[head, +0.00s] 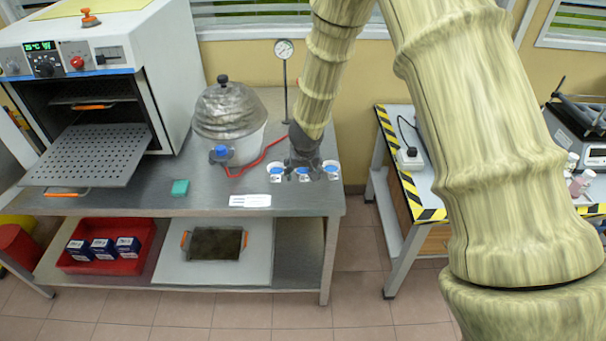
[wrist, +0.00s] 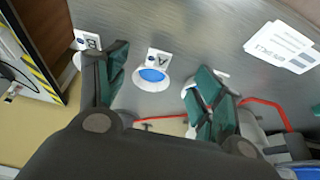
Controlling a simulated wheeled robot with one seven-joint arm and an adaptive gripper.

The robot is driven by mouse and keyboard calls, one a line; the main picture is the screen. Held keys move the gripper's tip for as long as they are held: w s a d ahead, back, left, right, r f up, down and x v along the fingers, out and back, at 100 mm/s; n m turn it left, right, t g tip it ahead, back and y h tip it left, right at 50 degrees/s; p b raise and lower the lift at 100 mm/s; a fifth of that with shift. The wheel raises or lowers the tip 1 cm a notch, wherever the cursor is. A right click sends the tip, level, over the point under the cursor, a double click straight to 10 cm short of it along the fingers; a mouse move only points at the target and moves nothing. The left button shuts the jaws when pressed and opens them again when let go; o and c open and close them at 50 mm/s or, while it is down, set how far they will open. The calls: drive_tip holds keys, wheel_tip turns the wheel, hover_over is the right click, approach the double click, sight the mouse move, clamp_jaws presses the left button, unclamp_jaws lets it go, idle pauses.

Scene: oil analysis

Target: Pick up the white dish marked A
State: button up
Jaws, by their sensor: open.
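The white dish marked A (wrist: 151,85) has blue contents and a small tag with the letter A beside it. It stands on the metal table, between the two green-padded fingers of my gripper (wrist: 160,80) in the wrist view. The fingers are spread apart, with a gap to the dish on both sides. In the head view dish A (head: 304,178) is the middle of three dishes, partly hidden by my gripper (head: 303,161) just above it. The dish marked B (wrist: 78,60) is partly behind the left finger. A third dish (wrist: 188,88) is mostly hidden by the right finger.
In the head view the other dishes stand close on both sides, left (head: 276,173) and right (head: 332,171). A printed white card (head: 250,201) lies front left. A red hose (head: 262,153) runs to a covered pot (head: 230,120). An open oven (head: 95,100) stands left.

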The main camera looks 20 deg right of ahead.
sight(304, 177)
drive_tip(key=shift+x, duration=2.7)
drive_tip(key=shift+w+d+r, duration=0.1)
drive_tip(key=shift+w+d, duration=0.05)
drive_tip(key=shift+w, duration=0.05)
drive_tip(key=c, duration=1.1)
